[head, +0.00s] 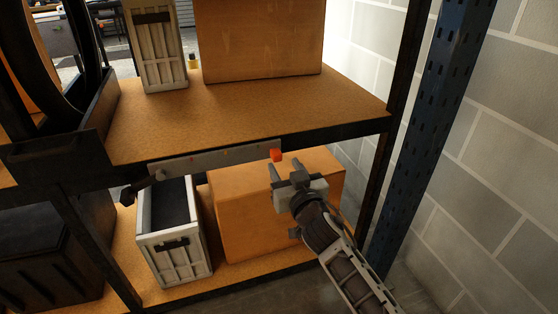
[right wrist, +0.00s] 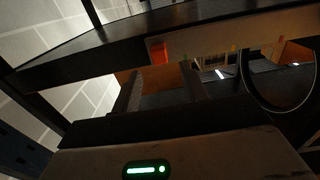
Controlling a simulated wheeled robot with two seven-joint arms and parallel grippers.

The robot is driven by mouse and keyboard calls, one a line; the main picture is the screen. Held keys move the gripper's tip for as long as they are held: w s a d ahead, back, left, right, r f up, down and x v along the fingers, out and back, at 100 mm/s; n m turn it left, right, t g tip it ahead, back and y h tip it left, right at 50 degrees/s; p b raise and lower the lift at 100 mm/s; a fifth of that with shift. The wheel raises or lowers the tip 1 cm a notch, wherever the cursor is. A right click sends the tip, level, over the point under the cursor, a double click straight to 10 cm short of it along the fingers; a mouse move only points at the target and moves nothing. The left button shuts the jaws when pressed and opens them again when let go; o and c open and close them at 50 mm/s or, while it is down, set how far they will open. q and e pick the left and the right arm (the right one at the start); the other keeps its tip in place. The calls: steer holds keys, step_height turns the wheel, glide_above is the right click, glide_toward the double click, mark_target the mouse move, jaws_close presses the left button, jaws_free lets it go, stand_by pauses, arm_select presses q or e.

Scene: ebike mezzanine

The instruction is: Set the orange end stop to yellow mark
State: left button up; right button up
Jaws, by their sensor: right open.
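The orange end stop (head: 276,155) is a small block at the right end of a grey rail (head: 215,158) on the front edge of the middle shelf. It also shows in the right wrist view (right wrist: 160,51), beyond the fingers. My left gripper does not show.
A large cardboard box (head: 235,215) and a pale crate (head: 175,245) stand on the lower shelf, behind and left of my right gripper. A dark fitting (head: 138,189) is at the rail's left end. A blue post (head: 425,130) and block wall (head: 500,170) bound the right.

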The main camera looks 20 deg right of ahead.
mark_target(278, 157)
steer(key=w, duration=0.4)
steer(key=shift+w+a+b, duration=0.1)
steer(key=shift+w+b, duration=0.15)
steer(key=shift+b, duration=0.1)
steer(key=shift+w, duration=0.15)
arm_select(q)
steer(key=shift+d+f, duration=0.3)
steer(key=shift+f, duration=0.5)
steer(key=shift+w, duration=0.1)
